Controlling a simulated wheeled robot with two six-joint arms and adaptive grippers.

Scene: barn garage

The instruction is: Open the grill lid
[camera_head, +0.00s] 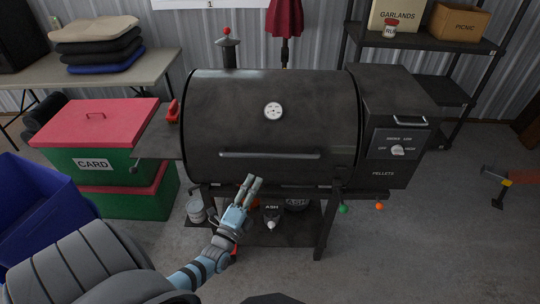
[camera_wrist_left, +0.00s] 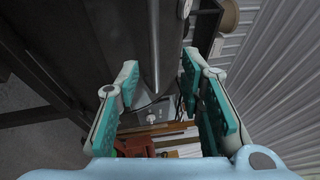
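The dark grill stands in the middle of the head view. Its rounded lid (camera_head: 310,105) is down, with a round white gauge (camera_head: 273,111) on its front. A long horizontal bar handle (camera_head: 270,155) runs low across the lid. My left gripper (camera_head: 252,181) is just below and in front of the handle, fingers pointing up toward it. In the left wrist view the left gripper (camera_wrist_left: 160,60) is open, its teal-padded fingers apart. A dark metal part shows between and beyond them; I cannot tell whether it touches them. My right gripper is in neither view.
A pellet hopper (camera_head: 386,97) with a control knob adjoins the grill on the right. Green bins with a red lid (camera_head: 96,112) and a blue bin (camera_head: 35,215) stand at left. A side shelf (camera_head: 156,146) juts left. Floor at right is mostly clear.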

